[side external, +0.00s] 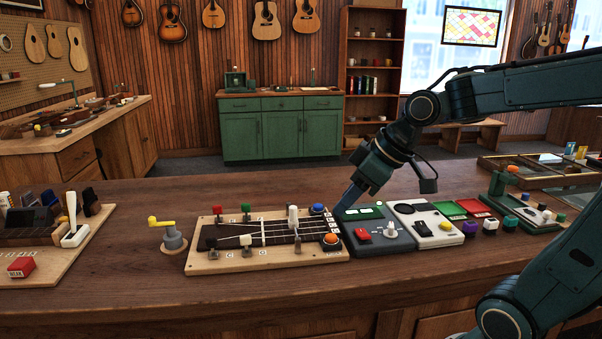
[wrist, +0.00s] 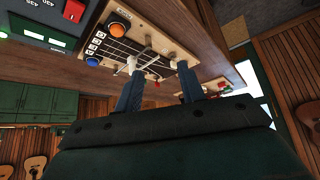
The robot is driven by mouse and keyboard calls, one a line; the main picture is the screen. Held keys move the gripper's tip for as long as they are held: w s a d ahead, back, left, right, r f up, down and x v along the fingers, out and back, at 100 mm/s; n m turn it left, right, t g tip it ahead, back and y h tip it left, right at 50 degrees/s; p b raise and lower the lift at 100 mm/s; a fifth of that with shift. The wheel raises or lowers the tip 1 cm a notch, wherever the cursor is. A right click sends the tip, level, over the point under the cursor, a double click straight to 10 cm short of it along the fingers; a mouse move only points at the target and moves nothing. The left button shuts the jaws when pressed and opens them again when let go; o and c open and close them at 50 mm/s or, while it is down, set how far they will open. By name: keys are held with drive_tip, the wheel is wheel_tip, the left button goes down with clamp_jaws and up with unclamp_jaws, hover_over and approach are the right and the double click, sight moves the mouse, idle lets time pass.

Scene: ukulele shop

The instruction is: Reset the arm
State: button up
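My arm reaches in from the right. My gripper (side external: 345,204) points down and left, near the right end of the wooden fretboard panel (side external: 215,266). In the wrist view my gripper (wrist: 159,70) has its two fingers apart, with nothing held between them. The panel also shows there (wrist: 175,45) beyond the fingertips, with its orange button (wrist: 119,29) and blue button (wrist: 92,61). In the side view the blue button (side external: 318,208) is just left of the fingers and the orange button (side external: 331,239) is nearer the front. I cannot tell the exact gap to the panel.
A dark device with a red switch (side external: 363,234) and a white pedal (side external: 440,238) stand right of the panel. A yellow-handled crank (side external: 172,238) stands left. Small coloured knobs (side external: 490,226) and a green stand (side external: 497,184) are farther right. The bench front (side external: 150,300) is clear.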

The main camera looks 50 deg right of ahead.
drive_tip(key=s+a+m+h, duration=0.1)
drive_tip(key=s+a+m, duration=0.1)
drive_tip(key=s, duration=0.9)
drive_tip(key=shift+s+a+f+g, duration=0.4)
drive_tip(key=shift+a+f, duration=0.05)
drive_tip(key=shift+a, duration=0.05)
